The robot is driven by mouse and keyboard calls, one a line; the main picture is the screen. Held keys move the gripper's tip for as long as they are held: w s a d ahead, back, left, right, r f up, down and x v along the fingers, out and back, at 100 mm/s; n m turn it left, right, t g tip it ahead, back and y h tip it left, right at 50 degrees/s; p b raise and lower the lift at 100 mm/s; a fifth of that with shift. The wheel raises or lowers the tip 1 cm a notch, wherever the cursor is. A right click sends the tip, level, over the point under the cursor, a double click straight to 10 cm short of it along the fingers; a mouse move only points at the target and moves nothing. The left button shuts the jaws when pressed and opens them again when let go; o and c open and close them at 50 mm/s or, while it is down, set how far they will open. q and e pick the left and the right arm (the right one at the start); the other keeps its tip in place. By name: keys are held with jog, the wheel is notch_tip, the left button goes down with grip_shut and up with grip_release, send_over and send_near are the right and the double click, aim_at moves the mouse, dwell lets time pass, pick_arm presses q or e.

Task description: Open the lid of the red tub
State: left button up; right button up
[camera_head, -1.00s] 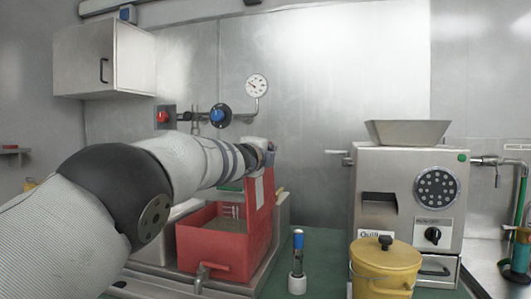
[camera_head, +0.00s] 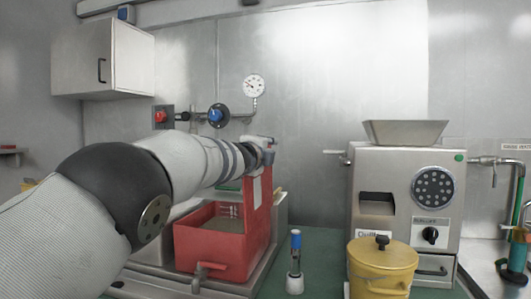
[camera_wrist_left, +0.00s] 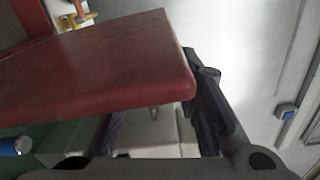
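The red tub (camera_head: 215,255) sits on a metal tray left of centre in the head view, with its inside showing from above. Its red lid (camera_head: 257,200) stands upright along the tub's right side. It also fills much of the left wrist view (camera_wrist_left: 100,70) as a flat red panel. My left gripper (camera_head: 264,150) is at the top of the upright lid, partly hidden by my wrist. In the left wrist view its dark fingers are apart, one by the lid's end and one partly behind the lid. Whether they touch it is unclear. My right gripper is not in view.
A yellow lidded pot (camera_head: 383,272) and a steel grinder (camera_head: 405,205) stand to the right. A small blue-topped tool (camera_head: 296,262) stands on the green surface between tub and pot. Pipes with a blue valve (camera_head: 218,115) run along the wall behind.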

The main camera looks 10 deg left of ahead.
pick_arm(q)
jog(key=shift+f, duration=0.1)
jog(key=shift+s+f, duration=0.1)
jog(key=shift+s, duration=0.05)
jog(key=s, duration=1.1)
jog(key=shift+s+a, duration=0.2)
jog(key=shift+s, duration=0.15)
